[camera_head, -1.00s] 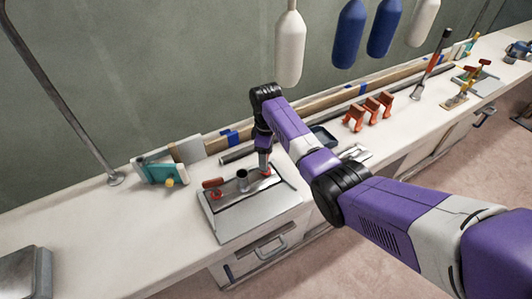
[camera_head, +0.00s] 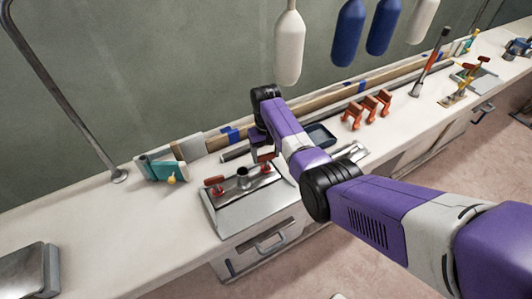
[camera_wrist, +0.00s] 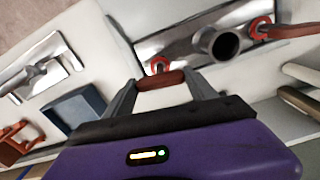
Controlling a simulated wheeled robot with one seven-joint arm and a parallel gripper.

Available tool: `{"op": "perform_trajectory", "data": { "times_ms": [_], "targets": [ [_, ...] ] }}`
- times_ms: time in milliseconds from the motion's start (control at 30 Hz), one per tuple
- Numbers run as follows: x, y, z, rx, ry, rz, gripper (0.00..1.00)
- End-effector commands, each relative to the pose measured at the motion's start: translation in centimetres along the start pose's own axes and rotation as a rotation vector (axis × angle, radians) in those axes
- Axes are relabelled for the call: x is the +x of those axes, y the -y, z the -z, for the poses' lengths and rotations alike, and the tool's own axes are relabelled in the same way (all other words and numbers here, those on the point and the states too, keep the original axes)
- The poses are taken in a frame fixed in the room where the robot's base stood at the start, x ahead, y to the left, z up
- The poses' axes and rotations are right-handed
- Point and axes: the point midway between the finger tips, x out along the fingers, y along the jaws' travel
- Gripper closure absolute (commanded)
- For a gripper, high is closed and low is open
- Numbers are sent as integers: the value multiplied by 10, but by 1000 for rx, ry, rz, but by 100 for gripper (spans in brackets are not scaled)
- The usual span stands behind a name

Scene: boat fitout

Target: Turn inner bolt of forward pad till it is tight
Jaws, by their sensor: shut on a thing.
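The metal pad (camera_head: 250,187) lies on the bench with a short upright tube (camera_head: 242,178) at its middle and a red-handled bolt at each end. My gripper (camera_wrist: 160,86) is shut on the red handle of the right bolt (camera_head: 266,157), one finger at each end of it in the wrist view. A red ring (camera_wrist: 160,65) shows just beyond that handle. The other bolt (camera_head: 214,181) stands free at the left end; in the wrist view its handle (camera_wrist: 290,31) is at the upper right. The pictures do not show how tight either bolt is.
A dark blue tray (camera_head: 320,134) and orange brackets (camera_head: 368,110) stand right of my gripper. A teal-and-white item (camera_head: 163,169) lies left of the pad. Bottle-shaped fenders (camera_head: 350,32) hang behind my arm. The bench left of the pad is mostly clear.

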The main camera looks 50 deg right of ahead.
Motion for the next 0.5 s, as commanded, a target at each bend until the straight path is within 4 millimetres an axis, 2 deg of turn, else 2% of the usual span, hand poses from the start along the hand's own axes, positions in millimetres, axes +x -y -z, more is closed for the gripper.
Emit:
{"op": "perform_trajectory", "data": {
  "times_ms": [33,500],
  "targets": [
    [-6,2,4,45,-10,3,75],
    [-7,1,5,477,-12,4,75]
  ]
}}
